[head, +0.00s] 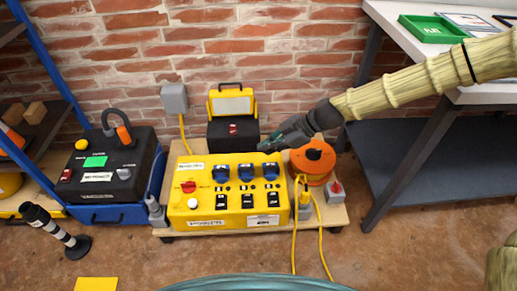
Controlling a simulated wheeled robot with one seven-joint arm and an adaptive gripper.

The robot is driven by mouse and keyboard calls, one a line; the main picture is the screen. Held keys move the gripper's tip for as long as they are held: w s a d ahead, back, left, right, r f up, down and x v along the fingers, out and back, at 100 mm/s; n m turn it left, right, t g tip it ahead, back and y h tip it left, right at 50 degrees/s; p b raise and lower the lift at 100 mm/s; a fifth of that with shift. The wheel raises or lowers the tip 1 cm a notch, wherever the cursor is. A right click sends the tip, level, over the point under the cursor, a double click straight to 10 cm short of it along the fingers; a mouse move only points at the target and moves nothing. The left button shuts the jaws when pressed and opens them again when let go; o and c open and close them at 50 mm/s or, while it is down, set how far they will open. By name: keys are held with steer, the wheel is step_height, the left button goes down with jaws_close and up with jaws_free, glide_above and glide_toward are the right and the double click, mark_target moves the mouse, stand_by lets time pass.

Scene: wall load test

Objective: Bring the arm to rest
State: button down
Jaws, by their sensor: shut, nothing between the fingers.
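My arm reaches in from the right edge in a pale ribbed sleeve. My gripper (264,147) is dark grey, shut and empty. In the picture its tips are at the back edge of the yellow control box (205,215), near its upper right corner. I cannot tell whether the tips touch the box or are above it. The box has a red knob, a white button, several blue switches and a row of black switches below them. It sits on a low wooden platform (340,215).
An orange cable reel (318,158) stands beside my gripper. A yellow work lamp (232,102) is behind it. At left are a black box (108,188), a blue-framed shelf and a striped post (47,226). A white-topped table (410,40) is at right. Brown floor in front is partly clear.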

steer(key=shift+s+d+r, duration=0.1)
steer(key=shift+d+r, duration=0.2)
steer(key=shift+d, duration=0.05)
steer(key=s+d+f+m+h, duration=0.25)
steer(key=s+f+m, duration=0.25)
steer(key=s+f, duration=0.55)
steer(key=s+d+f+m+h, duration=0.25)
steer(key=s+f+m, duration=0.35)
steer(key=s+f, duration=0.4)
steer(key=s+d+f+m+h, duration=0.5)
steer(key=s+d+m, duration=0.4)
steer(key=s+d, duration=0.6)
step_height(320, 180, up, 32)
steer(key=p, duration=3.3)
steer(key=shift+s+f+g+y, duration=0.15)
steer(key=shift+s+g+y, duration=0.15)
